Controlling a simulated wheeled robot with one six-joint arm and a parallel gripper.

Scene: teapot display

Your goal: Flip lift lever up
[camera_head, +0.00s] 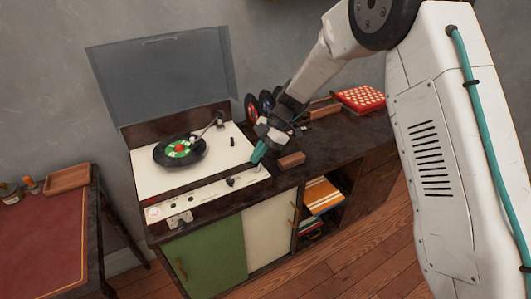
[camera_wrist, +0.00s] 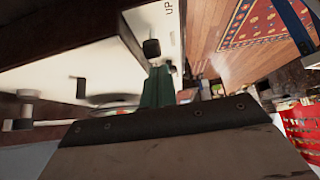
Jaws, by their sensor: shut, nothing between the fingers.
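The record player (camera_head: 160,178) stands open on the cabinet, with a cream deck and a front control strip. A small black lever or knob (camera_head: 230,182) sits on this strip; what seems to be the same dark piece (camera_wrist: 151,47) shows in the wrist view near printed "UP" lettering (camera_wrist: 169,9). Another small black upright piece (camera_head: 233,142) stands on the deck near the tonearm (camera_head: 207,130). My gripper (camera_head: 257,156) has teal fingers, shut and empty, over the deck's right edge. In the wrist view the fingers (camera_wrist: 156,86) are just below the dark piece, and contact cannot be told.
A green-labelled record (camera_head: 180,150) lies on the platter. The raised lid (camera_head: 165,75) stands behind. A brown block (camera_head: 291,160) lies on the cabinet top right of my gripper, with a red-and-white patterned box (camera_head: 358,98) farther back. A red-topped table (camera_head: 40,245) is at left.

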